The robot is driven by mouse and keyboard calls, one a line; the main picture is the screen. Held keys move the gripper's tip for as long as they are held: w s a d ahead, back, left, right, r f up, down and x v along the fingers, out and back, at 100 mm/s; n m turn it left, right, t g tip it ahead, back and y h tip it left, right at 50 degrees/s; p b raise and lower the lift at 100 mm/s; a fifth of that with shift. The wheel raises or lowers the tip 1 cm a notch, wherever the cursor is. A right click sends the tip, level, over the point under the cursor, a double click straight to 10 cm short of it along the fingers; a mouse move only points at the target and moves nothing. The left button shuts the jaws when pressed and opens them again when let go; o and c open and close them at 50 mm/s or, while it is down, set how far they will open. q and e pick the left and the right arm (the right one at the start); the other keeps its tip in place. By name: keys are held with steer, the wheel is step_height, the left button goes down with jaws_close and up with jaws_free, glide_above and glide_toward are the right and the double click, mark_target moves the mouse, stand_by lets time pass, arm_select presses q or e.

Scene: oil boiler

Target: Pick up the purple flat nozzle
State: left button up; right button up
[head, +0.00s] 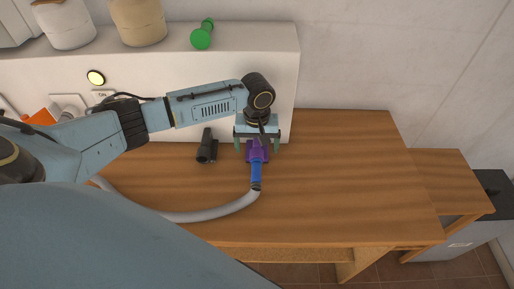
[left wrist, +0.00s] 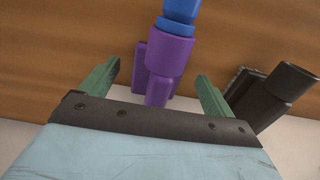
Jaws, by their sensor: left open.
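The purple flat nozzle (head: 258,150) lies on the wooden table, with a blue connector (head: 256,173) and a grey hose attached at its near end. My left gripper (head: 257,150) is over the nozzle, its green fingers apart on either side of it. In the left wrist view the nozzle (left wrist: 166,62) sits between the two open fingers (left wrist: 157,85), with visible gaps to both. The blue connector (left wrist: 180,14) shows at the top of that view. My right gripper is not in view.
A black nozzle (head: 206,147) lies just left of the purple one; it also shows in the left wrist view (left wrist: 272,98). The grey hose (head: 205,216) curves to the left. A white ledge (head: 200,75) stands behind. The table's right side (head: 350,170) is clear.

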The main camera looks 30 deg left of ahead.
arm_select(q)
step_height(320, 180, down, 2)
steer(key=shift+f, duration=0.2)
steer(key=c, duration=1.2)
steer(key=shift+r, duration=0.15)
